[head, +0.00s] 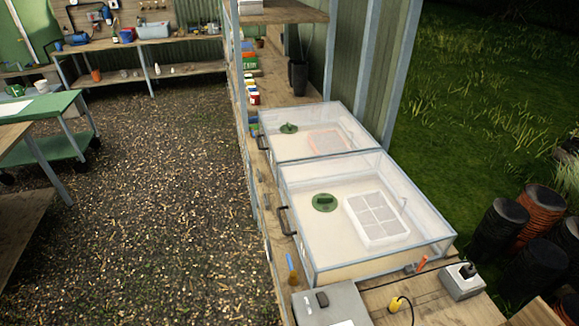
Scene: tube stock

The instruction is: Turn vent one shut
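Two clear-lidded boxes stand in a row on the wooden bench at the right. The nearer box (300,245) has a round green vent (325,203) on its lid, with a darker raised grip across it. The farther box (266,148) has a smaller-looking green vent (289,128), also with a raised grip. I see no label telling which is vent one. How far either vent is turned is too small to tell. Neither of my grippers is in view.
Each box has a dark handle on its left side, the nearer one (286,221). A grey box (331,307) and a grey socket box (462,281) sit on the near bench. Gravel floor (170,210) left of the bench is clear. A green table (40,122) stands far left.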

